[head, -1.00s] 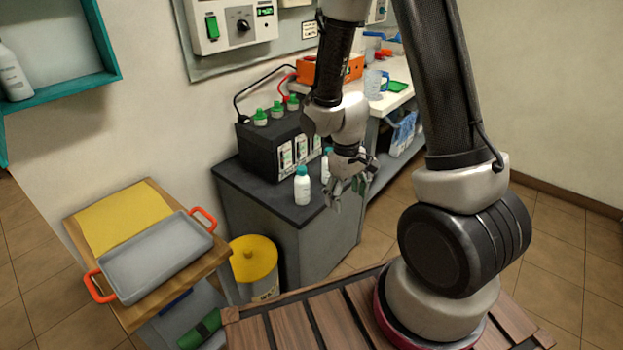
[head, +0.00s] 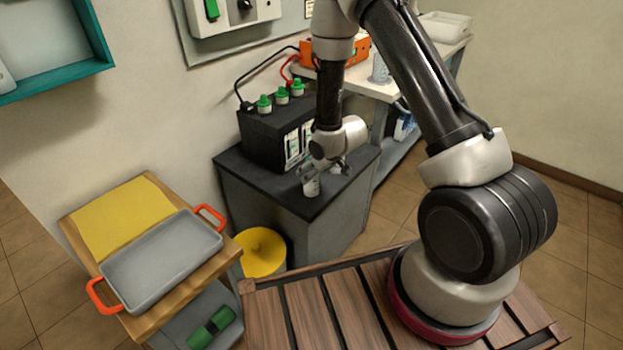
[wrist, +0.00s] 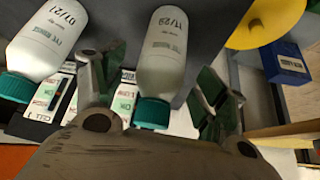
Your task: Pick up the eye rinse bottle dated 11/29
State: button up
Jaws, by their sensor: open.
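A white bottle with a teal cap (wrist: 166,55) lies between the two fingers of my gripper (wrist: 160,88) in the wrist view. Its printed date is small and looks like 11/29. A second white bottle with a teal cap (wrist: 48,42) is to the left, outside the fingers, and its date reads like 07/21 or 07/27. In the head view my gripper (head: 322,174) is over the dark cabinet top, around the near bottle (head: 312,188), whose cap is hidden. The fingers are open, with no clear grip on the bottle.
A black battery (head: 262,140) with green caps stands behind on the cabinet (head: 250,180). A yellow bin (head: 262,252) is on the floor beside it. A grey tray with orange handles (head: 160,262) rests on a wooden cart at the left.

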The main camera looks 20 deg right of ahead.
jog(key=x, duration=0.2)
jog(key=shift+w+a+f, duration=0.1)
jog(key=shift+w+f, duration=0.05)
jog(key=shift+f, duration=0.1)
jog(key=c, duration=1.3)
jog(key=shift+r, duration=0.1)
